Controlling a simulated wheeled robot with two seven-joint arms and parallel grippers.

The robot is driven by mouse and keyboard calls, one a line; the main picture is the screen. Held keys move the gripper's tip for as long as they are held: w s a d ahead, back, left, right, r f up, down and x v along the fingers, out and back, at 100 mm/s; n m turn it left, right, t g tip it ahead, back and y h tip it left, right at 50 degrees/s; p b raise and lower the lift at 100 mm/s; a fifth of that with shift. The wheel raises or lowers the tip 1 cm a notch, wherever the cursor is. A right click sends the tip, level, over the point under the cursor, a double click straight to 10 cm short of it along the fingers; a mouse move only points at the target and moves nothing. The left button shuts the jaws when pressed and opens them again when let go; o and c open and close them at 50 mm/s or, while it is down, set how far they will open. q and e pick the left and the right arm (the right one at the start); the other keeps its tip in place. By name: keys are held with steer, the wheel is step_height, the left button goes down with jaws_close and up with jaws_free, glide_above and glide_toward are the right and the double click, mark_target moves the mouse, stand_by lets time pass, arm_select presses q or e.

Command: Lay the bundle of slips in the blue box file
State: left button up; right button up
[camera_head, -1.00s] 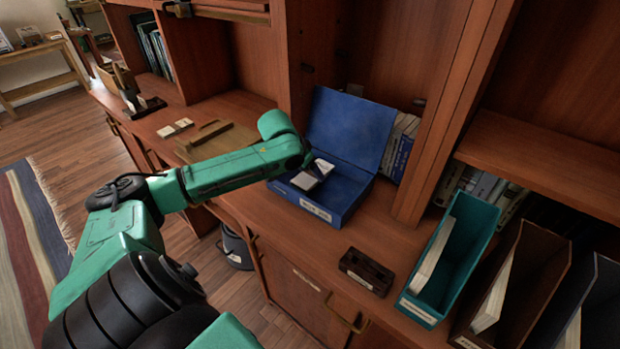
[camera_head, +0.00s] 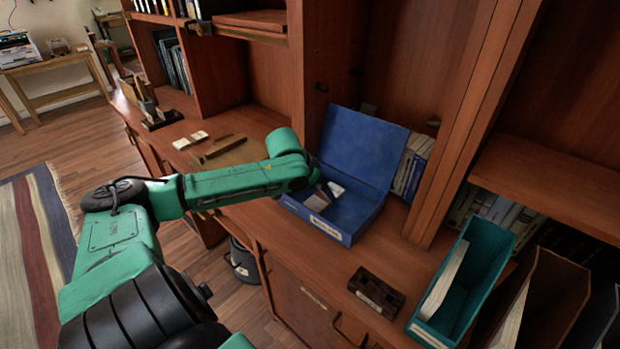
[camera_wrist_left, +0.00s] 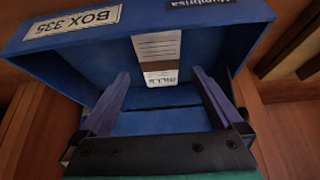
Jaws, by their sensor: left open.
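The blue box file (camera_head: 362,146) stands open on the desk, its lid raised at the back. The bundle of slips (camera_wrist_left: 157,48) is inside it in the left wrist view: lined white paper with a brown band, by the wall labelled "BOX 335". My left gripper (camera_head: 322,191) reaches down into the box. In the left wrist view its fingers (camera_wrist_left: 160,76) are spread wide, with gaps between them and the bundle. In the head view the wrist partly hides the box interior, and small pale shapes there are hard to tell apart. My right gripper is not in view.
A dark cassette-like block (camera_head: 376,292) lies on the desk in front of the box. A teal magazine file (camera_head: 480,262) and a brown one (camera_head: 553,300) stand to the right. A shelf upright (camera_head: 455,130) rises close right of the box. A brown wooden holder (camera_head: 222,149) lies to the left.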

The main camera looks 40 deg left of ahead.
arm_select(q)
steer(key=p+v, duration=0.3)
steer(key=v, duration=0.5)
steer(key=shift+s+r, duration=0.2)
